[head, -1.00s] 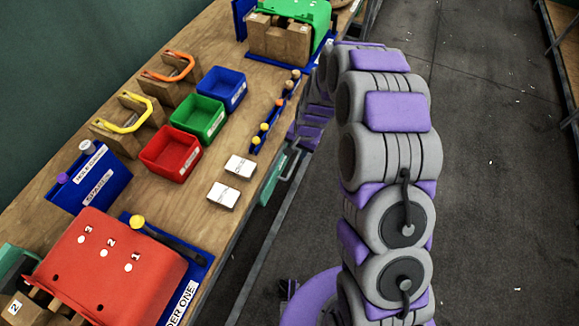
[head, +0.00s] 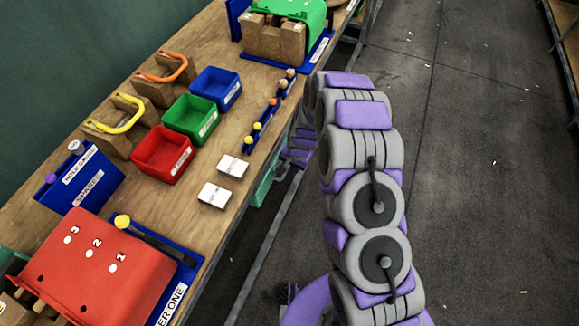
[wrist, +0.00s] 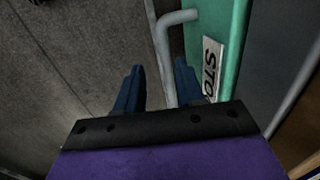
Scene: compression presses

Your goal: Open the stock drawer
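The stock drawer (head: 263,187) has a green front under the bench's edge in the head view, partly hidden. In the wrist view its green front (wrist: 207,25) carries a white label, cut off after "STO". A grey bar handle (wrist: 162,50) stands off the front and runs down between the two dark blue fingers of my gripper (wrist: 160,85). The fingers are apart, one on each side of the bar, with a gap to the left finger. The bar's lower end is hidden near my gripper's palm, and I cannot tell whether the right finger touches it. The drawer looks shut.
The wooden bench (head: 215,135) above holds red (head: 162,153), green (head: 190,120) and blue bins (head: 216,88). A red press (head: 95,265) and a green press (head: 285,25) stand on it. The grey floor (head: 470,170) to the right is clear.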

